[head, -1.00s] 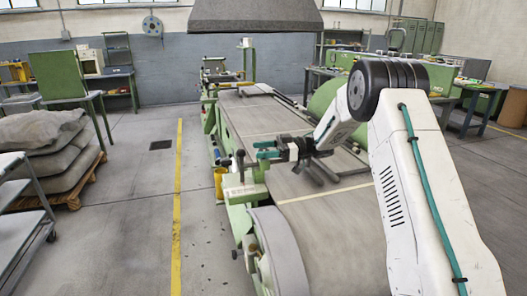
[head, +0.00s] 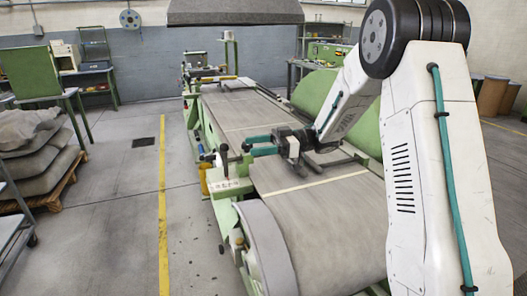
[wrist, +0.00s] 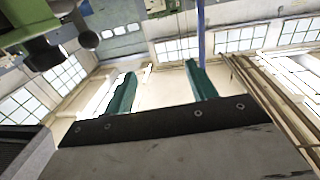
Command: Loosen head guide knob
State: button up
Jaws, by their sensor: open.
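The green machine (head: 227,186) with a wide grey belt (head: 262,134) runs away from me in the head view. A dark upright knob or handle (head: 223,158) stands on its left edge near the front roller. I cannot tell for sure which is the head guide knob. My gripper (head: 246,145) has teal fingers, open and empty, held over the belt and pointing left, to the right of the dark handle. In the wrist view the teal fingers (wrist: 163,90) are wide apart with nothing between them. A dark round knob (wrist: 42,53) and a smaller one (wrist: 88,40) show at upper left, outside the fingers.
A front roller (head: 268,245) is close to me. Blue and yellow fittings (head: 203,180) line the machine's left side. A yellow floor line (head: 163,215) and clear floor lie left of it. Stacked sacks on a pallet (head: 45,170) stand farther left. A grey hood (head: 235,12) hangs above.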

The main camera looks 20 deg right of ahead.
aim_at(249, 147)
jog(key=shift+s+r, duration=0.2)
jog(key=shift+s, duration=2.15)
jog(key=w+a+m+t+h, duration=0.25)
jog(key=w+m+t, duration=0.25)
jog(key=w+t, duration=0.4)
jog(key=d+f+m+t+h, duration=0.1)
jog(key=m+t+h, duration=0.1)
jog(key=m+h, duration=0.1)
jog(key=w+d+f+m+t+h, duration=0.1)
jog(key=f+m+t+h, duration=0.1)
jog(key=m+h, duration=0.1)
jog(key=d+f+m+t+h, duration=0.1)
jog(key=f+m+t+h, duration=0.1)
jog(key=h, duration=0.3)
jog(key=shift+w+d+m+h, duration=0.15)
jog(key=shift+d+m+h, duration=0.1)
jog(key=shift+m, duration=0.35)
jog(key=shift+w+f, duration=0.1)
jog(key=x, duration=0.7)
jog(key=shift+w+d, duration=0.1)
jog(key=shift+w, duration=0.2)
